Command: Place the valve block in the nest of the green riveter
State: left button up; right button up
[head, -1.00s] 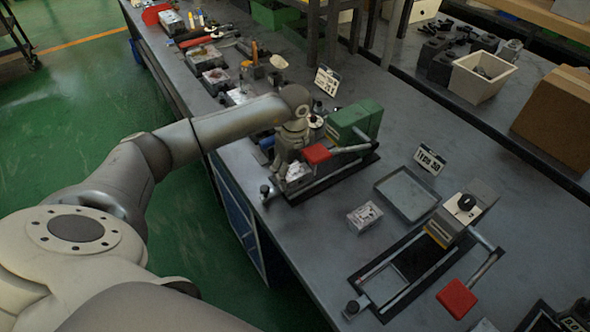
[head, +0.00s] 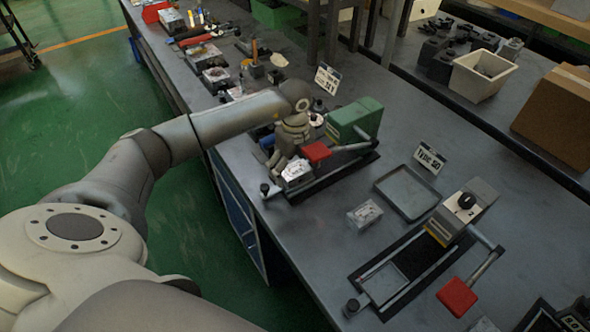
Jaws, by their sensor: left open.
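The green riveter (head: 355,118) stands on its dark base plate in the middle of the bench, with a red-handled lever (head: 317,152) at its front. A silver valve block (head: 297,170) is at the near end of this base, at the nest. The nest itself is mostly hidden, so I cannot tell whether the block is fully seated. My left gripper (head: 289,158) points down right beside and behind that block, its jaws open; the fingertips are partly hidden. Another valve block (head: 365,214) lies on the bench to the right. My right gripper is out of view.
A grey riveter (head: 463,211) with a red lever handle (head: 457,297) and an empty nest stands to the right. A shallow grey tray (head: 434,203) and a label sign (head: 430,158) are between the riveters. Tools and blocks crowd the bench's far left.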

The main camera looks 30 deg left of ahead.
aim_at(295, 169)
pick_arm(q)
notch_tip(295, 169, up, 11)
jog(key=b, duration=0.1)
jog(key=shift+r+b, duration=0.15)
jog(key=shift+b, duration=0.2)
